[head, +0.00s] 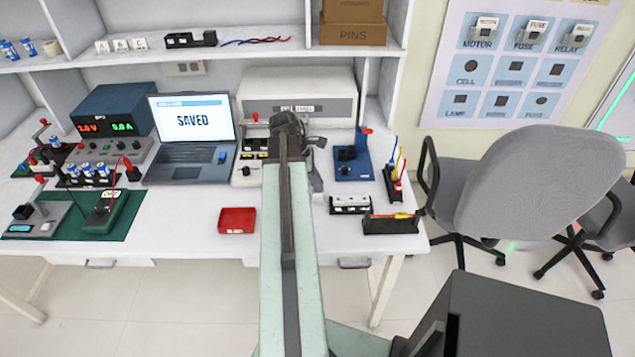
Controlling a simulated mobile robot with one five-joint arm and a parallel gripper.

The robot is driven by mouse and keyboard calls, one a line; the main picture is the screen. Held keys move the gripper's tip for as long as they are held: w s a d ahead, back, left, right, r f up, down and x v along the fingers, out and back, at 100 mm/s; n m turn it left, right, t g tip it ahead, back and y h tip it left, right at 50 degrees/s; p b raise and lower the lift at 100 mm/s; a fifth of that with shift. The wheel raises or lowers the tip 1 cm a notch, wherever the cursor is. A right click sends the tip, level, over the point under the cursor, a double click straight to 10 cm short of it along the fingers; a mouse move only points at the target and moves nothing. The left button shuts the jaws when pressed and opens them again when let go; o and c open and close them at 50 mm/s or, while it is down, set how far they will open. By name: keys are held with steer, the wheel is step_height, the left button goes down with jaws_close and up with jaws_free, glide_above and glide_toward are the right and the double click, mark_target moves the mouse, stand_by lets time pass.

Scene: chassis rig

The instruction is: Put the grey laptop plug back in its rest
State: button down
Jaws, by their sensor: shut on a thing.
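My arm reaches forward over the white desk, and my gripper (312,165) is at its far end, small and partly hidden behind the arm. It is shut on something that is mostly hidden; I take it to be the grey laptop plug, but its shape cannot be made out. The open laptop (190,141) stands left of the gripper and its screen reads SAVED. A small blue piece (222,157) is at the laptop's right edge. I cannot tell which holder is the plug's rest.
A red tray (237,220) lies left of my arm. A cell tester (297,95) stands behind. A grey chair (530,185) is at the right. Desk in front of the laptop is clear.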

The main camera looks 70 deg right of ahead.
steer(key=shift+f, duration=0.2)
steer(key=c, duration=1.3)
jaws_free()
steer(key=shift+r, duration=0.1)
steer(key=p+v, duration=0.7)
steer(key=shift+w+r, duration=0.15)
steer(key=shift+r, duration=0.1)
